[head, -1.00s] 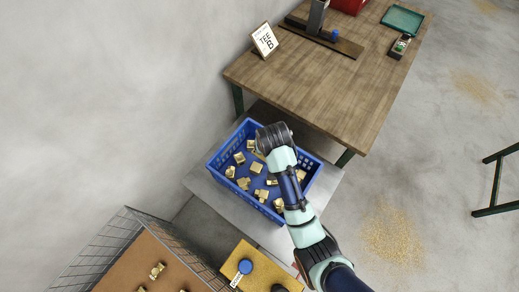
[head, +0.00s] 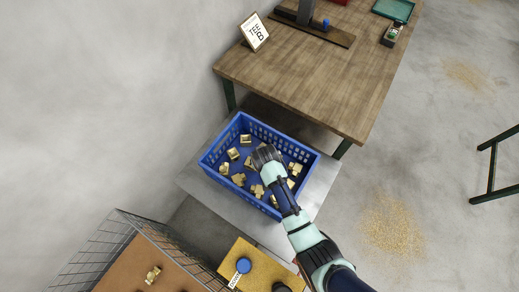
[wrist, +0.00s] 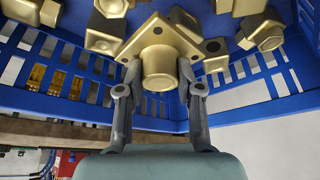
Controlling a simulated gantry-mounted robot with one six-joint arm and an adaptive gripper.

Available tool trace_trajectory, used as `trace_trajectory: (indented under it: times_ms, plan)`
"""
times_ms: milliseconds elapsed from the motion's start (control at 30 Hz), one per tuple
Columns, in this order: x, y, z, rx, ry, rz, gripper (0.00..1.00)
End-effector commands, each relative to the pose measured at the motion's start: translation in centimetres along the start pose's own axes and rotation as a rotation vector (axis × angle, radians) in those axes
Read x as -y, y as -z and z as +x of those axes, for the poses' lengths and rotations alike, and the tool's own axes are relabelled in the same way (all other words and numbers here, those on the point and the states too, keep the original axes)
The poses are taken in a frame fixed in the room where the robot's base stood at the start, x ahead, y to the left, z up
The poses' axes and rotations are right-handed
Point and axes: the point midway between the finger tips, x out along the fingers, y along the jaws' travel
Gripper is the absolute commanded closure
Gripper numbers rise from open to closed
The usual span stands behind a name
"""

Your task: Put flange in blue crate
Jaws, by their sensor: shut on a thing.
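The blue crate (head: 210,172) stands on a grey surface and holds several brass parts. In the head view my arm reaches over the crate, and its dark wrist hides the gripper. In the wrist view my gripper (wrist: 158,82) is shut on a brass flange (wrist: 160,48), with one finger on each side of its round boss. The square plate of the flange lies beyond the fingertips. Crate walls and other brass parts lie behind it; whether the flange touches them I cannot tell.
A wooden table (head: 310,85) stands behind the crate, with a sign (head: 254,32) on it. A wire-sided bin (head: 120,262) with a brass part in it is at lower left. A yellow block (head: 258,262) with a blue round piece (head: 243,265) is in front.

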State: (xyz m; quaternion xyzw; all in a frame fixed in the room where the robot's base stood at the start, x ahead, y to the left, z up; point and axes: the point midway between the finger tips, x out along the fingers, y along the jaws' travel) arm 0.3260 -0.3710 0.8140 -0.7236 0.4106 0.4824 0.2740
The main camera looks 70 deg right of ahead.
Motion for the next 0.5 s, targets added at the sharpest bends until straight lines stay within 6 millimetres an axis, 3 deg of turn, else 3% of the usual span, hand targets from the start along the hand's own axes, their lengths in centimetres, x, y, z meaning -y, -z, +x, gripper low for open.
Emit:
trace_trajectory:
  times_ms: [100, 200, 500]
  plan:
    - [0.0, -1.0, 2.3, 0.001, -0.001, -0.001, 1.00]
    - [0.0, -1.4, 3.3, 0.000, 0.000, -0.001, 1.00]
    - [0.0, -1.4, 3.4, -0.001, 0.000, 0.000, 1.00]
